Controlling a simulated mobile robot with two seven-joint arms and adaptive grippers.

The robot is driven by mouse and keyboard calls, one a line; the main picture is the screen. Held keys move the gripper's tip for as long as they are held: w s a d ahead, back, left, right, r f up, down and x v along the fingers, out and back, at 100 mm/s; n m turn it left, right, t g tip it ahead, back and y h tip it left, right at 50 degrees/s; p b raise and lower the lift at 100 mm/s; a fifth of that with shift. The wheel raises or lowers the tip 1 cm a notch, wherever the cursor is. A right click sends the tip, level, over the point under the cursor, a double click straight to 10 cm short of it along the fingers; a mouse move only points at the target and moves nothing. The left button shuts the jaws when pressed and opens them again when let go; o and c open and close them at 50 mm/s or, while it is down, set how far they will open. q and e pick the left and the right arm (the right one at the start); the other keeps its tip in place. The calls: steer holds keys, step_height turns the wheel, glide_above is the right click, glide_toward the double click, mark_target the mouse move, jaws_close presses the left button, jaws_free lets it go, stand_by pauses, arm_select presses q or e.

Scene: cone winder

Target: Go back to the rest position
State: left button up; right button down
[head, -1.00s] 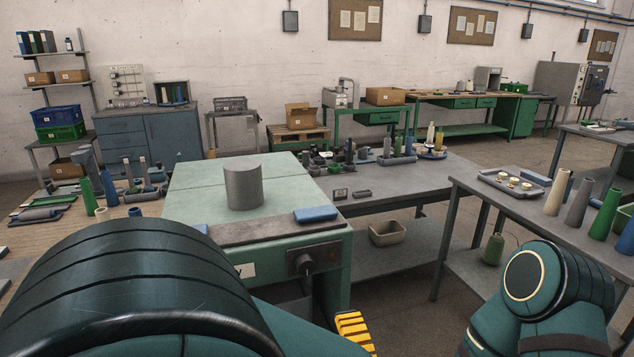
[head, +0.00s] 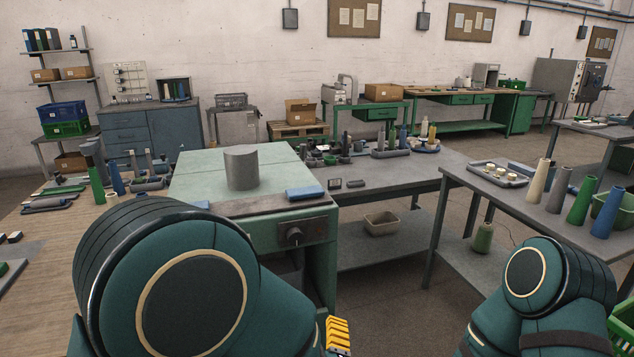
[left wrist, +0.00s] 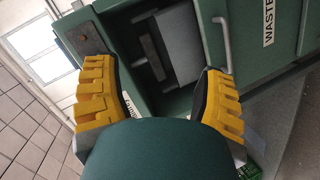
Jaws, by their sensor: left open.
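My left gripper (left wrist: 158,95) shows in the left wrist view with its two yellow-padded fingers spread apart and nothing between them. Beyond the fingers is a green machine front (left wrist: 185,50) with a recess and a pale handle. In the head view, a small part of a yellow finger pad (head: 338,334) shows at the bottom, below the pale green machine (head: 310,250). My left arm covers the lower left of that view. My right arm is at the lower right, and its gripper is out of view.
A grey cylinder (head: 242,168) and a blue block (head: 305,193) sit on the green machine's top. The grey table (head: 480,185) at right carries several cones and a tray (head: 498,175). A beige bin (head: 381,223) stands on a low shelf. Open floor (head: 400,285) lies between the tables.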

arm_select(q)
steer(key=w+a+f+m+g+h, duration=0.1)
steer(key=a+f+m+g+h, duration=0.15)
steer(key=f, duration=0.55)
steer(key=s+a+f+m+g+h, duration=0.1)
steer(key=s+a+f+m+g, duration=0.3)
steer(key=f, duration=0.4)
steer(key=s+a+f+m+g+h, duration=0.2)
steer(key=s+a+f+m+g, duration=0.3)
steer(key=s+f, duration=0.3)
steer(key=shift+s+f+m+g, duration=0.2)
steer(key=shift+m+g, duration=0.25)
steer(key=shift+m, duration=0.1)
steer(key=shift+h, duration=0.25)
